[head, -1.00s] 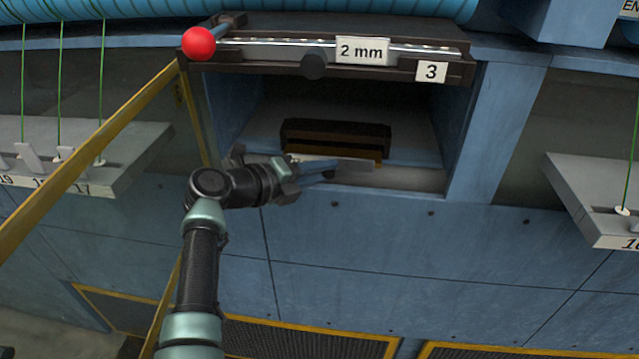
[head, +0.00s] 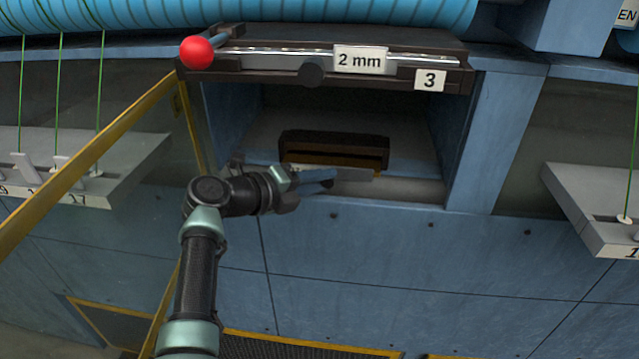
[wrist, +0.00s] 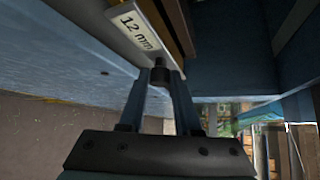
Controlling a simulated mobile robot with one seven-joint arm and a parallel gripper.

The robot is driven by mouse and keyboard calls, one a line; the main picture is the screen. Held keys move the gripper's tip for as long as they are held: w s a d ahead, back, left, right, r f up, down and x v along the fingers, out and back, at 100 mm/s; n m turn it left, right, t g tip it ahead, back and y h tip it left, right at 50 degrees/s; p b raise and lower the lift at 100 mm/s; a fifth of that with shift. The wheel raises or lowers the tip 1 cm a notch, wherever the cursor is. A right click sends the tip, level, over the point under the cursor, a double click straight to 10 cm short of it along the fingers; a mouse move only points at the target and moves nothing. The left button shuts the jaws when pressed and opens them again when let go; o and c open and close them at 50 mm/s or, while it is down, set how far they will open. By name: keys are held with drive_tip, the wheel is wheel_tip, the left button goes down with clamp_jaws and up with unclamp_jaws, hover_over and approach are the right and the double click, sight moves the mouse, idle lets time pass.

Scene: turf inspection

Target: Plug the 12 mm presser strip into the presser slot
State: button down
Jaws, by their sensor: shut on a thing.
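The 12 mm presser strip (wrist: 137,32) carries a "12 mm" label, and its dark round knob shows between my fingertips in the wrist view. My gripper (wrist: 161,80) is shut on this knob. In the head view the strip (head: 352,174) is a thin grey bar, held roughly level just in front of the lower edge of a dark brown slotted block (head: 335,148). My gripper (head: 322,181) reaches in from the left there. The block lies close beside the strip in the wrist view. The fingers hide part of the strip, and contact with the block cannot be told.
The block sits in an open blue bay. Above it, a dark rail (head: 250,72) carries a "2 mm" label (head: 360,59), a "3" label (head: 430,80) and a red ball handle (head: 197,53). A yellow-edged clear door (head: 95,160) stands open at left, near my arm.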

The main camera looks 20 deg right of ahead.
drive_tip(key=shift+w+d+r+b, duration=0.15)
drive_tip(key=shift+w+b, duration=0.2)
drive_tip(key=shift+b, duration=0.25)
drive_tip(key=shift+r, duration=0.1)
drive_tip(key=shift+s+p, duration=0.15)
drive_tip(key=shift+p, duration=0.3)
idle(0.5)
idle(0.8)
idle(1.0)
idle(0.7)
